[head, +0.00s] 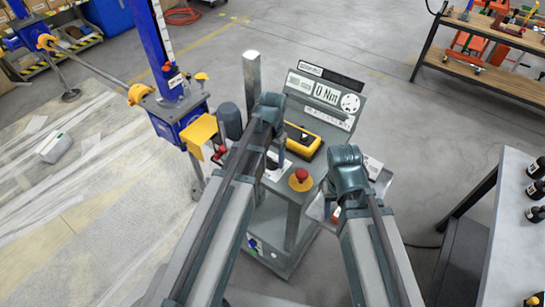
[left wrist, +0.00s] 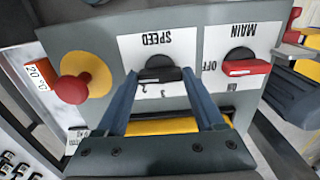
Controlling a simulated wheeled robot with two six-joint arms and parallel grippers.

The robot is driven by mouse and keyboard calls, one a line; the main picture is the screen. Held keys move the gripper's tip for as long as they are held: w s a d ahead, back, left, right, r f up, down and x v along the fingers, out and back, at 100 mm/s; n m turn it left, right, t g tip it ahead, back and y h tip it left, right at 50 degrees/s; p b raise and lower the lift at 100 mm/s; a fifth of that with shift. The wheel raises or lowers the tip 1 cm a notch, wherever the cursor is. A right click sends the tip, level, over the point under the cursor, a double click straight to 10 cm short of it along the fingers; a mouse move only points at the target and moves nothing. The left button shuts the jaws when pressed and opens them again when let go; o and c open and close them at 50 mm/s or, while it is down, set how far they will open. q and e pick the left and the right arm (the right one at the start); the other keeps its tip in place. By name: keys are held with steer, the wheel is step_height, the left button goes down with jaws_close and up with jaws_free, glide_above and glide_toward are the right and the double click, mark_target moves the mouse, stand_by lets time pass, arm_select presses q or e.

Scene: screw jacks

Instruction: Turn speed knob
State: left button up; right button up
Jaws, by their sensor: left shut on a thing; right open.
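In the left wrist view the black speed knob (left wrist: 158,74) sits on a white plate marked SPEED (left wrist: 155,48), which appears upside down. The two fingers of my left gripper (left wrist: 160,80) are at either side of the knob and shut on it. The knob's pointer end is hard to read against the numbers. In the head view the left arm reaches over the grey control console (head: 290,222), and the knob is hidden there. My right gripper (head: 335,212) is open beside the console, largely hidden by its own arm.
A red main switch (left wrist: 245,67) and a red mushroom button on yellow (left wrist: 72,88) flank the knob. A torque display (head: 326,92) and a yellow box (head: 302,141) are on the console. A blue screw jack (head: 180,110) stands left. A table (head: 515,240) stands right.

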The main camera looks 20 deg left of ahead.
mark_target(272, 160)
arm_select(q)
steer(key=o, duration=1.4)
step_height(272, 160, up, 14)
steer(key=p, duration=1.4)
steer(key=shift+s+f, duration=0.15)
steer(key=shift+f, duration=0.05)
